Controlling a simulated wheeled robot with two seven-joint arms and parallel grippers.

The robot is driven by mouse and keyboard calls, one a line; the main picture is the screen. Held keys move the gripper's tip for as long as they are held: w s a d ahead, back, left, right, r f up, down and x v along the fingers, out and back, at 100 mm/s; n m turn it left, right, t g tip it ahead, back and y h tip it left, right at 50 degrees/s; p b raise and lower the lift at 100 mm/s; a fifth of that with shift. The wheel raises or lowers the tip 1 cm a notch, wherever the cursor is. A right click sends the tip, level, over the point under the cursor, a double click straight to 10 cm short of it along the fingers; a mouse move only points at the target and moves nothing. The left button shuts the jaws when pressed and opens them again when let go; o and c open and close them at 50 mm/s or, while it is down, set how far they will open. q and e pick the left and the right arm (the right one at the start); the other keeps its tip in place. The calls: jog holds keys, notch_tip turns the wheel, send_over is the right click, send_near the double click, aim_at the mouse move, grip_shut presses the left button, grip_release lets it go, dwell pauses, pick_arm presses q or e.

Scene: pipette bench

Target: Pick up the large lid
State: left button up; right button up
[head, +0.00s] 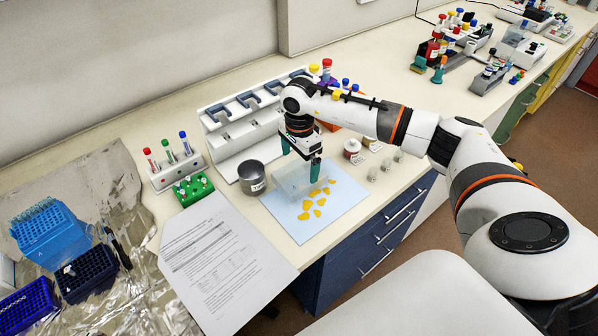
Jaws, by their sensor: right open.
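A clear, see-through rectangular piece (286,184), which looks like the large lid or a clear box with it, lies on a light-blue sheet (297,231). Its edges are faint, and I cannot tell whether it is one part or two. My right gripper (301,161) points down above its back part, with its teal fingers apart and nothing seen between them. I cannot tell whether the fingers touch it. My left gripper is not in view.
Yellow pieces (304,216) lie on the sheet. A grey metal pot (252,178) stands just left of it, and a white pipette stand (229,146) behind. Small jars (353,147) stand to the right. A printed paper (218,262) and blue tip boxes (87,272) are at left.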

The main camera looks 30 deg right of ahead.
aim_at(300, 170)
jog(key=f+p, duration=0.1)
jog(key=f, duration=0.2)
jog(key=shift+s+a+f+p, duration=0.1)
jog(key=shift+s+f+p, duration=0.1)
jog(key=shift+p, duration=0.15)
jog(key=shift+f, duration=0.25)
jog(key=shift+w+f, duration=0.1)
jog(key=shift+f, duration=0.05)
jog(key=c, duration=0.7)
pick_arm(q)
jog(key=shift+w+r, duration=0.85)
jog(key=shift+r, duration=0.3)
pick_arm(e)
jog(key=shift+c, duration=0.2)
